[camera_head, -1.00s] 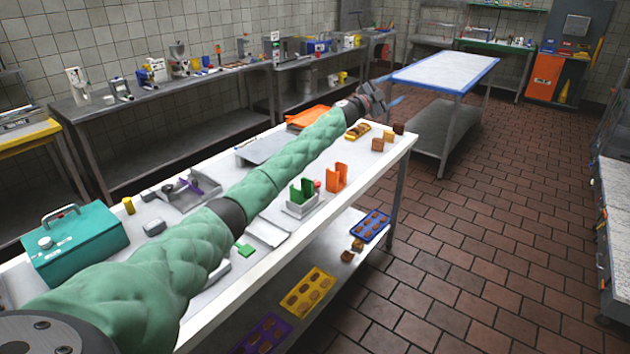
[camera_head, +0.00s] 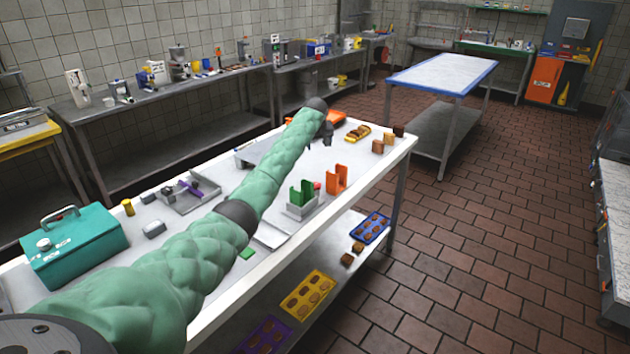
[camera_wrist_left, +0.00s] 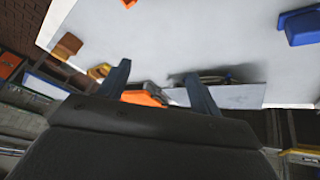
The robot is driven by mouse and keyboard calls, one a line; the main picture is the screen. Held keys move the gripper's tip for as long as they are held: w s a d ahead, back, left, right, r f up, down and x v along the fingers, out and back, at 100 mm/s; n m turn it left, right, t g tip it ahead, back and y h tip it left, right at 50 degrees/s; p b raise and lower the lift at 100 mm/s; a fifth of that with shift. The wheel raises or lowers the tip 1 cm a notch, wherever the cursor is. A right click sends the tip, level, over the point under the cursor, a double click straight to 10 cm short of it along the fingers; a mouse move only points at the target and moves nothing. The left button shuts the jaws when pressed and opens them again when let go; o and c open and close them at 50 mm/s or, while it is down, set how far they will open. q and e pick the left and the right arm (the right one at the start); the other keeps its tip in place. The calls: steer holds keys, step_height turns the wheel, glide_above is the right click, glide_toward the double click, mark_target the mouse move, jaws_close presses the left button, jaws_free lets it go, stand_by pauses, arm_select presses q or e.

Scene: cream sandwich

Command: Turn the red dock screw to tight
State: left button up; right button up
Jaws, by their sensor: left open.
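A small red part (camera_head: 317,186), probably the dock screw, shows between the green bracket (camera_head: 302,194) in its grey dock (camera_head: 301,211) and the orange bracket (camera_head: 337,179). It is mostly hidden, so I cannot tell how far it is turned. My left gripper (camera_head: 329,139) is beyond these parts, above the far portion of the white table (camera_head: 360,164), with its fingers pointing down. It is open and empty. In the left wrist view the spread fingers (camera_wrist_left: 157,75) have nothing between them. My right gripper is in neither current view.
An orange tray (camera_head: 330,117), a yellow tray (camera_head: 357,132) and brown blocks (camera_head: 378,145) lie at the table's far end. A teal toolbox (camera_head: 75,248) stands near left. A blue object (camera_wrist_left: 302,25) shows in the wrist view. The tabletop right of the orange bracket is clear.

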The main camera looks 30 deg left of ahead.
arm_select(q)
steer(key=s+d+f+g, duration=0.1)
steer(key=s, duration=0.1)
steer(key=s+d+f+g+h, duration=0.1)
steer(key=s+g, duration=0.1)
steer(key=s, duration=0.1)
steer(key=s+d+g+h, duration=0.1)
steer(key=s+g, duration=0.1)
steer(key=shift+s+d+f, duration=0.1)
steer(key=shift+s+f, duration=0.3)
steer(key=shift+s+f+g, duration=0.1)
steer(key=shift+s+g, duration=0.2)
steer(key=shift+s, duration=0.3)
steer(key=shift+f+p, duration=1.4)
steer(key=shift+f, duration=2.45)
arm_select(e)
steer(key=shift+t, duration=0.7)
steer(key=shift+s+d+f, duration=0.2)
steer(key=shift+d+f, duration=0.15)
steer(key=shift+f, duration=0.5)
steer(key=shift+s+d+f, duration=0.2)
steer(key=shift+d+f, duration=0.15)
steer(key=shift+f, duration=0.55)
steer(key=shift+s+d+f, duration=0.2)
steer(key=shift+d+f, duration=0.15)
steer(key=shift+f, duration=0.5)
arm_select(q)
steer(key=shift+c, duration=0.4)
